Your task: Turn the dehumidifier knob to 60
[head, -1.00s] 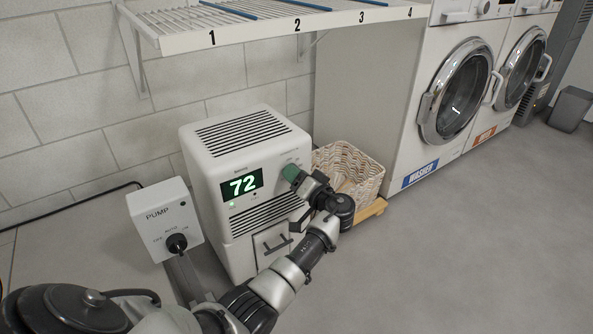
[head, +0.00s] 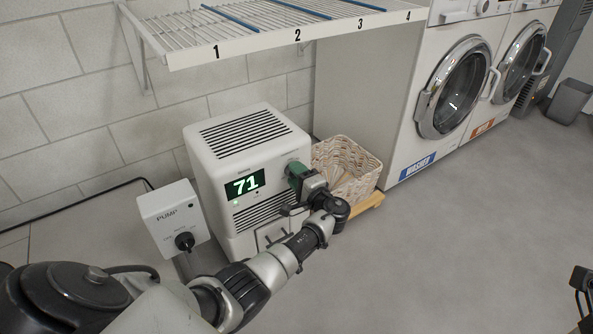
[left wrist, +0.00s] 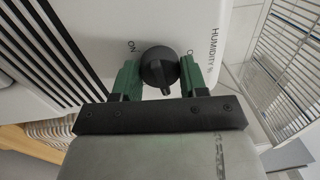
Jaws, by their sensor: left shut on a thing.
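The white dehumidifier (head: 213,165) stands by the wall, and its green display (head: 245,184) reads 71. Its dark round knob (left wrist: 160,68) shows in the left wrist view, between the two green fingers of my left gripper (left wrist: 158,78), which is shut on it. The panel by the knob bears "ON" and "HUMIDITY", partly covered. In the head view my left gripper (head: 297,172) is at the upper right of the front face and hides most of the knob. A dark part of my right gripper (head: 581,282) shows at the right edge; its jaws are unclear.
A white pump box (head: 160,207) with a black knob stands left of the dehumidifier. A wicker basket (head: 366,170) is close on its right. A wire shelf (head: 285,38) with numbers hangs above. The washer (head: 412,140) stands farther right. Grey floor (head: 450,240) is clear.

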